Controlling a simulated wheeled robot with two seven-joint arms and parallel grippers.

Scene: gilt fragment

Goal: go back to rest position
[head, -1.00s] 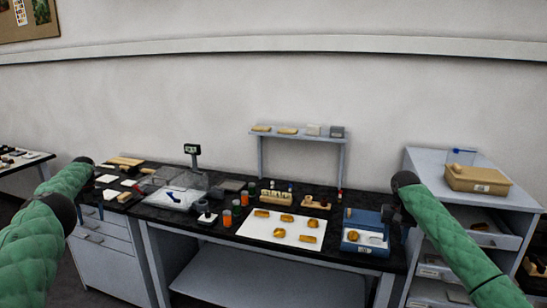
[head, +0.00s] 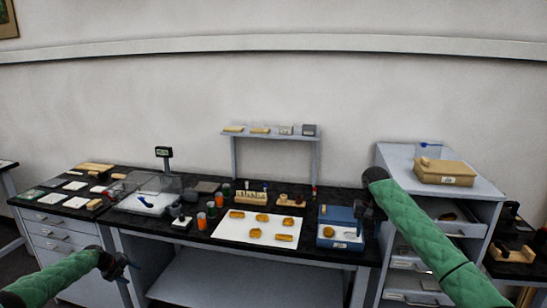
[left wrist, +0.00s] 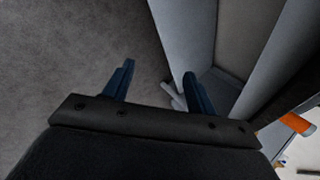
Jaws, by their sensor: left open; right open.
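My left gripper (head: 122,266) is low at the left in the head view, in front of the bench and below its top. In the left wrist view its two blue fingers (left wrist: 156,88) stand apart with nothing between them, over grey floor and beside grey bench panels.
The black bench (head: 200,250) holds a white sheet (head: 225,229) with several golden pieces, orange jars (head: 202,221), a clear-walled balance (head: 150,204) and a small shelf (head: 270,135). A grey cabinet (head: 480,185) with a tan box (head: 445,172) stands right. Floor is clear at lower left.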

